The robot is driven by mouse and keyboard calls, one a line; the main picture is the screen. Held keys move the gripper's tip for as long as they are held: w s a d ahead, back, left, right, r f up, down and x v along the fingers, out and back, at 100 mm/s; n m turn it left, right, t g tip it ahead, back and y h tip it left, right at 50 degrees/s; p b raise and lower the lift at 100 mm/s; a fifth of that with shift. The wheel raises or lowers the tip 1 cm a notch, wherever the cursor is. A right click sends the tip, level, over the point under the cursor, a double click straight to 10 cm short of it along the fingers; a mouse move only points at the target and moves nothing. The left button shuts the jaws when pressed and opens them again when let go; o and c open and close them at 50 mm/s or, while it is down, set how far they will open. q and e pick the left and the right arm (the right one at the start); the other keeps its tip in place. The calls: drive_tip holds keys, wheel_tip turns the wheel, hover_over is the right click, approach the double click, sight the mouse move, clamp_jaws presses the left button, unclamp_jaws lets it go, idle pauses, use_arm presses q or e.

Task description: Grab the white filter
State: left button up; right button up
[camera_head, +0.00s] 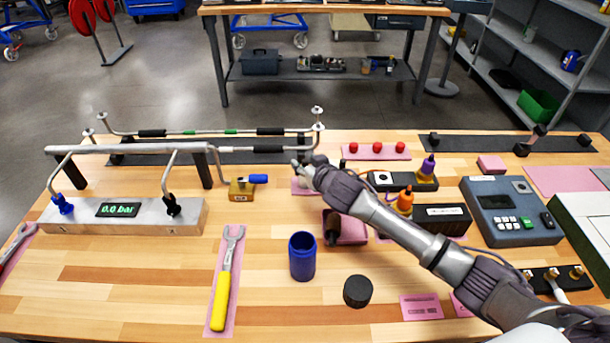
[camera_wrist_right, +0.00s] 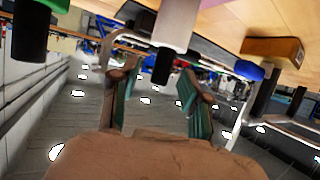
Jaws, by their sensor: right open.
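A white cylindrical piece, which looks like the white filter (camera_wrist_right: 176,22), shows at the top of the right wrist view, just beyond my right gripper (camera_wrist_right: 158,100). The two green-lined fingers of that gripper are spread apart with nothing between them. In the head view my right gripper (camera_head: 302,170) is over a small pink mat (camera_head: 302,192) at the middle of the bench. A pale piece there, likely the filter (camera_head: 305,183), is mostly hidden by the gripper. I cannot tell whether a finger touches it. My left gripper is not in view.
A brass block with a blue handle (camera_head: 243,190) stands left of the gripper. A blue cup (camera_head: 302,258), a black cap (camera_head: 357,291) and a yellow-handled wrench (camera_head: 222,295) are nearer. A metal pipe frame (camera_head: 130,149) rises at the left. Orange and purple bottles stand at the right.

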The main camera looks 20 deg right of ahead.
drive_tip(key=shift+s, duration=0.1)
drive_tip(key=shift+c, duration=0.6)
clamp_jaws()
drive_tip(key=shift+r, duration=0.1)
